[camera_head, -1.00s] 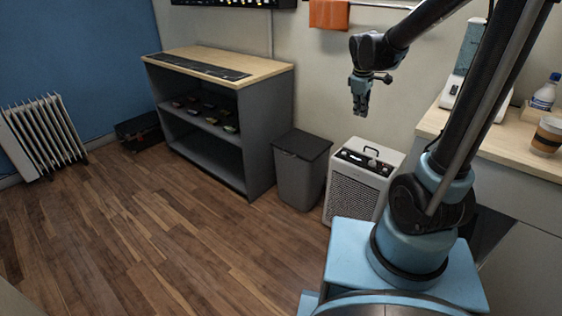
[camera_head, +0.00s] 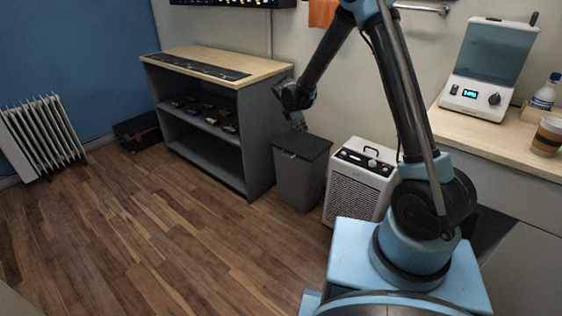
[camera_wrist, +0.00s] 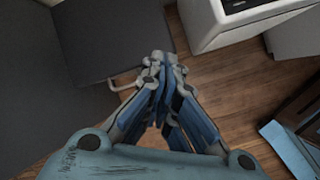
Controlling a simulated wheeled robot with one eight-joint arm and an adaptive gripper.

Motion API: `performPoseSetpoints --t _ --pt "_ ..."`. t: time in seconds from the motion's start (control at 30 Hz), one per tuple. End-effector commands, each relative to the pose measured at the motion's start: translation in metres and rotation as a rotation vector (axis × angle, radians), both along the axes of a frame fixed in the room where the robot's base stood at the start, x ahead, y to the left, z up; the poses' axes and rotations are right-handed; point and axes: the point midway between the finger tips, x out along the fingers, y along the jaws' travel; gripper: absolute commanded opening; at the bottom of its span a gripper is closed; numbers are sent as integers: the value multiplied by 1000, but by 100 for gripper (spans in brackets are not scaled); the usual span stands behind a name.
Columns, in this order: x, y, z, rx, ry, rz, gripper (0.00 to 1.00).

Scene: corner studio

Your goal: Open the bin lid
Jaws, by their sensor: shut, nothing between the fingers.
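The bin (camera_head: 298,182) is a grey upright box with a flat dark lid (camera_head: 308,147), which looks closed. In the wrist view the dark lid (camera_wrist: 110,38) fills the upper left, with a small pale handle (camera_wrist: 123,83) at its edge. My gripper (camera_head: 299,124) is just above the lid's far left part in the head view, small and partly dark there. In the wrist view my gripper (camera_wrist: 160,60) is shut and empty, with its fingertips beside the lid's edge, close to the handle. I cannot tell whether they touch it.
A grey shelf unit (camera_head: 258,130) stands close to the bin's left. A white appliance with a dark top panel (camera_head: 355,190) stands close on its right. A counter (camera_head: 490,133) with a bottle, cup and machine is at the right. The wooden floor (camera_head: 150,240) in front is clear.

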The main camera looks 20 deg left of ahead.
Motion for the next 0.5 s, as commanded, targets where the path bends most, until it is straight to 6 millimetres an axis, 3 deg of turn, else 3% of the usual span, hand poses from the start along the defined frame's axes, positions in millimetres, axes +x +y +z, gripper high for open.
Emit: performPoseSetpoints --t 0.03,0.2,0.5 --pt "0 16 -15 -23 -3 43 0" --pt "-5 59 -61 -106 -9 187 0" --pt "-26 119 -142 -245 -25 410 0"
